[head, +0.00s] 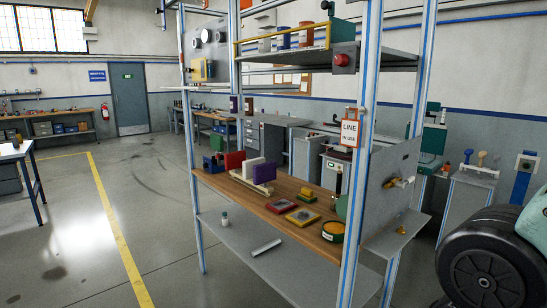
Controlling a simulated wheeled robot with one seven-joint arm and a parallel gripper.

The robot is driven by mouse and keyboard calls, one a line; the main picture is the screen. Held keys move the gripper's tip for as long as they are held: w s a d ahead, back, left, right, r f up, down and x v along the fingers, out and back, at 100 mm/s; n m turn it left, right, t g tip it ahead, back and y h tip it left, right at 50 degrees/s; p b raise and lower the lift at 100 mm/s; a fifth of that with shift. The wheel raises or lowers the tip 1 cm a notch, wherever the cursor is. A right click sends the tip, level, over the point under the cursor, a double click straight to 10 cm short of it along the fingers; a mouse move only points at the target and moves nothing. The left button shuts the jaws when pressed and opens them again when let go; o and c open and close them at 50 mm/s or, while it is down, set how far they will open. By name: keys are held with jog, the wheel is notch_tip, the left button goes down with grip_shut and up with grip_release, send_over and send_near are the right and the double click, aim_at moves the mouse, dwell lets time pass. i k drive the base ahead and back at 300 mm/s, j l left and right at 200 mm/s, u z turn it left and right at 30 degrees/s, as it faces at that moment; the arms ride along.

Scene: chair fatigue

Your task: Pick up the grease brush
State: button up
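I cannot make out for certain which thing is the grease brush. On the wooden shelf (240,200) of the blue-and-grey rack, a small yellow block-like piece (307,194) lies toward the back right; it is too small to tell whether it is a brush. A round yellow-rimmed tin (332,231) with a dark front sits near the shelf's front right corner. A small brass-and-white fitting (401,182) sticks out from the grey side panel (388,208). My gripper is not in view.
Flat red-and-yellow trays (302,216) lie beside the tin. The lower shelf (283,273) holds a white bar and a small bottle. A large black wheel (484,277) stands at right.

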aim_at(338, 186)
jog(key=u, duration=4.15)
jog(key=z, duration=4)
jog(key=i+j+z, duration=0.25)
jog(key=i+j, duration=0.35)
jog(key=i+j+z, duration=0.1)
jog(key=i+j, duration=0.35)
jog(key=i+j+z, duration=0.1)
jog(key=i+j, duration=0.3)
jog(key=j, duration=0.25)
